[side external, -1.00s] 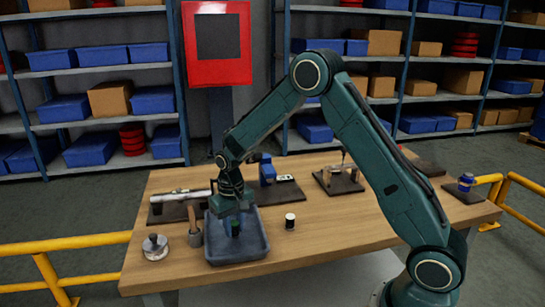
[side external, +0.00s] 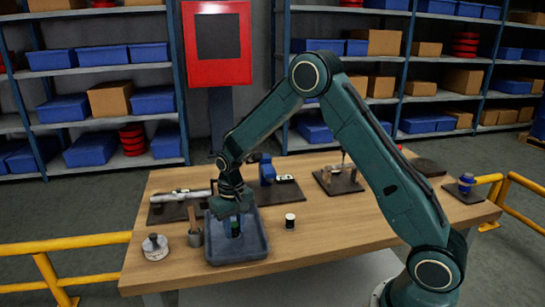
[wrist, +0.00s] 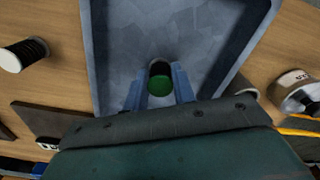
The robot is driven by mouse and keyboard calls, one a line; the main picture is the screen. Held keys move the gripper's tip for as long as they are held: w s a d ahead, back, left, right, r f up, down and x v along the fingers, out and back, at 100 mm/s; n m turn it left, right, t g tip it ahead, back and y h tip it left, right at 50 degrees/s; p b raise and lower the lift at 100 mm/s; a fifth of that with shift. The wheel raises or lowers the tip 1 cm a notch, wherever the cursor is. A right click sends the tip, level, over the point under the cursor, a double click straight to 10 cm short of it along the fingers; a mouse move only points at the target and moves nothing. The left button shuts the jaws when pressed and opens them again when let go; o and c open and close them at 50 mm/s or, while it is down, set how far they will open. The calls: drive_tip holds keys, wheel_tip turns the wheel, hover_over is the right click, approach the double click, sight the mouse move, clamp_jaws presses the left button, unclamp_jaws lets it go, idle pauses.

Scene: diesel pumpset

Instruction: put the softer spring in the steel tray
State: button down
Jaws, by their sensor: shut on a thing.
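The grey steel tray (side external: 240,251) stands at the front left of the wooden table. My gripper (side external: 235,222) is over the tray and pointing down. It is shut on a dark spring with a green top (side external: 235,229), which also shows between the fingers in the wrist view (wrist: 160,85). The spring is inside the tray's outline; I cannot tell whether it touches the tray floor. A second spring, black with white ends (side external: 290,221), stands upright on the table right of the tray; it also shows at the left in the wrist view (wrist: 24,54).
A cup with a wooden-handled tool (side external: 195,237) and a round pale gauge-like item (side external: 155,247) stand left of the tray. Behind are a dark mat with a metal part (side external: 180,196), a blue vise-like item (side external: 267,170) and a fixture (side external: 340,180). The table's front right is clear.

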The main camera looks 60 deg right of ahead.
drive_tip(key=shift+f, duration=0.1)
drive_tip(key=c, duration=1.1)
unclamp_jaws()
drive_tip(key=shift+r, duration=3.55)
